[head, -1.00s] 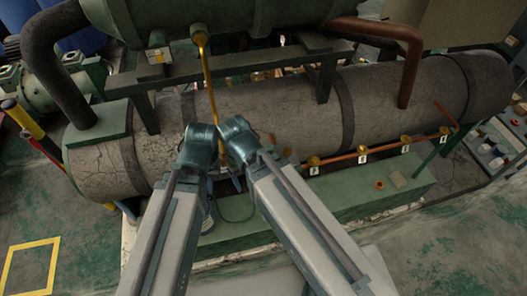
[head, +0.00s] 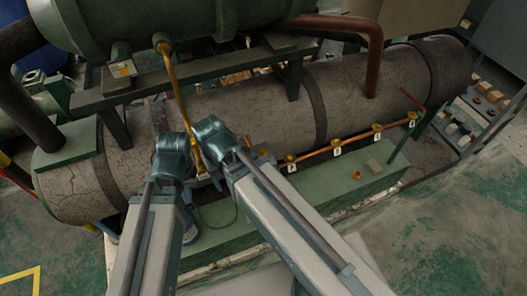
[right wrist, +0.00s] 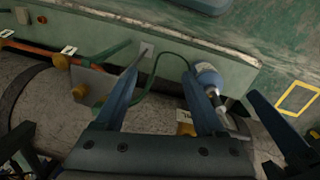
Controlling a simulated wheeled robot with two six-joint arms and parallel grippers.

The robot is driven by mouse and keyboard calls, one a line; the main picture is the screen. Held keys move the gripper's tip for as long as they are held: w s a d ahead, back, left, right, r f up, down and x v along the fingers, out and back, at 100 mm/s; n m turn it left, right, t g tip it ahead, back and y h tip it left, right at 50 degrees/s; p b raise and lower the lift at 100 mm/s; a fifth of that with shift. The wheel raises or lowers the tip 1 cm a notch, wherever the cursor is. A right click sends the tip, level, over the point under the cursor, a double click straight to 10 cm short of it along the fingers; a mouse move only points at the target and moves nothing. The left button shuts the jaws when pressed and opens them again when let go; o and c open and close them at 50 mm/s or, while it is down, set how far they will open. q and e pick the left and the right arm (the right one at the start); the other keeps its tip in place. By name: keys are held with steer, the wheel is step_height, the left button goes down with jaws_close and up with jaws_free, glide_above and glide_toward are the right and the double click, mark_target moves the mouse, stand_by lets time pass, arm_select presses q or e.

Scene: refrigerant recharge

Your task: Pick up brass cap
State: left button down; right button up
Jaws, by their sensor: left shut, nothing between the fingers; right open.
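A small orange-brass cap (head: 357,175) sits on the green base ledge (head: 408,166), right of both arms in the head view. It also shows near the top left of the right wrist view (right wrist: 42,19). My left gripper (head: 188,195) is shut and empty, low beside the ledge and well left of the cap; its fingers are mostly hidden by my arms. My right gripper (right wrist: 170,62) is open in the right wrist view, with nothing between its fingers. It is apart from the cap, and my arm hides it in the head view.
A tan block (head: 373,166) lies beside the cap. Brass valves (head: 337,150) with white tags line a copper pipe behind the ledge. A blue bottle (right wrist: 208,77) with a metal fitting is close by my right gripper's finger.

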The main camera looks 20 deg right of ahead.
steer(key=w+d+r+m+p, duration=0.3)
steer(key=w+d+r+m, duration=0.1)
steer(key=w+d+m, duration=0.45)
steer(key=m+y+b, duration=0.1)
steer(key=m+b, duration=0.5)
steer(key=m, duration=0.3)
glide_above(263, 149)
steer(key=f, duration=0.6)
steer(key=shift+s+d+f, duration=0.25)
steer(key=shift+f, duration=0.1)
steer(key=f+b, duration=0.5)
steer(key=shift+w+a+f, duration=0.1)
steer(key=shift+a, duration=0.1)
jaws_close()
